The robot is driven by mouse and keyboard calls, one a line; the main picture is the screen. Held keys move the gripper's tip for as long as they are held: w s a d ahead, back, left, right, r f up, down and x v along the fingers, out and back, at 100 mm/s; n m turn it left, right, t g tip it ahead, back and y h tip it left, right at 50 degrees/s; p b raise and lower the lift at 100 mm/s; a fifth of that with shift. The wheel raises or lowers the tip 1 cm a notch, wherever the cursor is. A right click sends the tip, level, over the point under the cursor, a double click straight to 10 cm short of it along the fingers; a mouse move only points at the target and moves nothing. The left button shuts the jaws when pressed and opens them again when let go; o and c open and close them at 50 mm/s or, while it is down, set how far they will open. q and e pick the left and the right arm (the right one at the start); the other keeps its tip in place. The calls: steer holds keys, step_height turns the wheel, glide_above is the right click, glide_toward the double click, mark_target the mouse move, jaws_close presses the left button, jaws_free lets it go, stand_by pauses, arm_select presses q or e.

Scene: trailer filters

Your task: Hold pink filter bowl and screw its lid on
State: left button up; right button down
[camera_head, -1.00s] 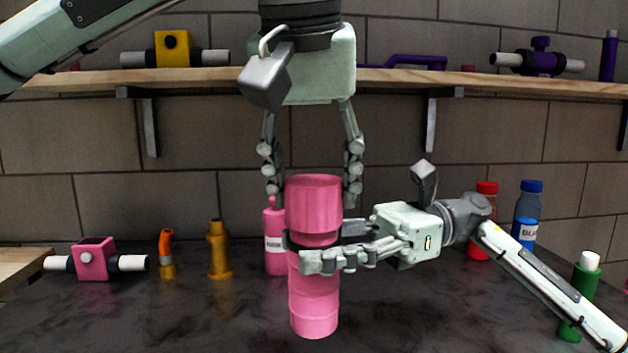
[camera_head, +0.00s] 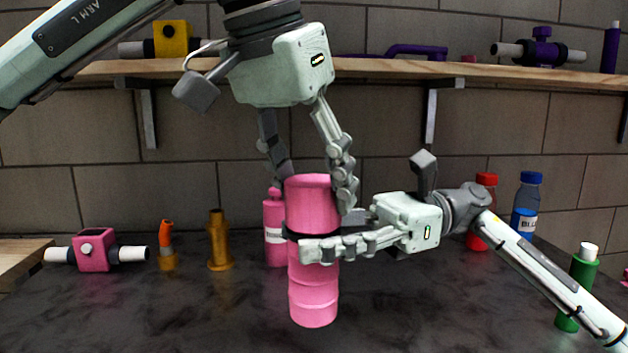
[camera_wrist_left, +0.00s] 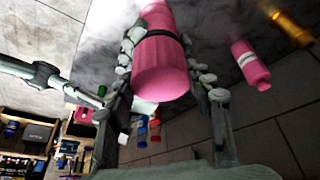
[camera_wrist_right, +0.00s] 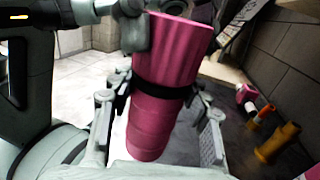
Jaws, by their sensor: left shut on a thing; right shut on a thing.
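The pink filter bowl (camera_head: 314,290) stands upright over the dark worktop; whether its base touches the surface is unclear. My right gripper (camera_head: 318,242) is shut around its upper part from the right, near a dark band. The ribbed pink lid (camera_head: 312,205) sits upright on top of the bowl, in line with it. My left gripper (camera_head: 312,192) comes from above, turned, with its fingers on either side of the lid, shut on it. The lid also shows in the left wrist view (camera_wrist_left: 160,66) and in the right wrist view (camera_wrist_right: 172,50).
A pink bottle (camera_head: 274,240) stands close behind the bowl. A pink filter housing (camera_head: 95,251) and brass fittings (camera_head: 219,242) stand to the left. Red (camera_head: 478,235), blue (camera_head: 527,205) and green (camera_head: 577,285) bottles stand to the right. A wooden shelf (camera_head: 380,70) runs behind my left gripper.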

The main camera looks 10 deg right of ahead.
arm_select(q)
steer(key=m+g, duration=0.1)
steer(key=m, duration=0.2)
steer(key=m+g+h, duration=0.1)
steer(key=m, duration=0.2)
steer(key=shift+d, duration=0.15)
steer(key=shift+a+m+g, duration=0.2)
steer(key=shift+m+g, duration=0.1)
steer(key=shift+m, duration=0.3)
steer(key=o, duration=1.1)
steer(key=shift+c, duration=0.2)
steer(key=shift+c, duration=0.3)
